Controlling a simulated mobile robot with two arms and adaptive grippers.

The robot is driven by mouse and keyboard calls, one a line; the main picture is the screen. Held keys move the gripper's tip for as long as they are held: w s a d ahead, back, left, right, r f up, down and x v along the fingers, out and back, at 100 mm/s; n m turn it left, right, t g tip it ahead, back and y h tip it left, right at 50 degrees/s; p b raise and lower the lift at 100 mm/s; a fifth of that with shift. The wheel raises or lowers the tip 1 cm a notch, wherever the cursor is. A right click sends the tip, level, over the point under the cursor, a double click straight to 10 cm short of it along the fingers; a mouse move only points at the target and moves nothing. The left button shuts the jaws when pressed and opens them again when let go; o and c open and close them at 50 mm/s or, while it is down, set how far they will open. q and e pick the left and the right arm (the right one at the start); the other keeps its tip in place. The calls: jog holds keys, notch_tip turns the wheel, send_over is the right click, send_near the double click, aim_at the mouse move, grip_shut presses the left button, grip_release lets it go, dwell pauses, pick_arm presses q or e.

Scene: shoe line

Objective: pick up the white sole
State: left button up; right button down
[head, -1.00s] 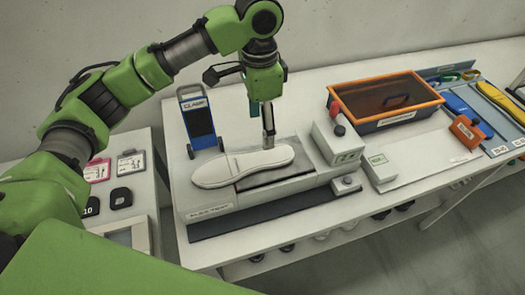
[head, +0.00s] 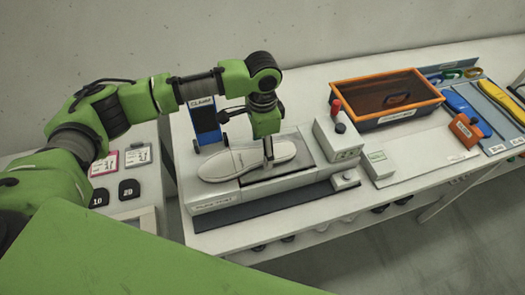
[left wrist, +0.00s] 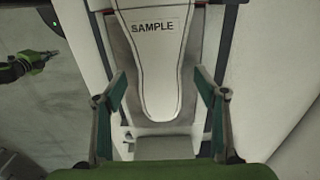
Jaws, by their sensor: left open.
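The white sole (head: 232,163) lies flat on the press-like grey station (head: 240,196) on the table. In the left wrist view it is the long pale shape (left wrist: 157,85) marked SAMPLE, with its narrow end towards my gripper. My left gripper (head: 268,158) points down over the right part of the sole. In the left wrist view my left gripper (left wrist: 162,88) is open, with one green-padded finger on each side of the sole and a gap to each. Whether the fingertips reach down beside it is not clear. My right gripper (left wrist: 35,60) shows small at the left of that view; its jaws are unclear.
A blue CLAMP stand (head: 206,122) is close behind the sole. A control box with a red lever (head: 338,138) stands just right of it. An orange-rimmed bin (head: 388,98) is further right. Black numbered pads (head: 128,188) lie on the left table.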

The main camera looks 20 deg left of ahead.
pick_arm(q)
jog(key=shift+f, duration=0.75)
jog(key=c, duration=1.4)
jog(key=shift+o, duration=0.2)
jog(key=shift+r, duration=0.1)
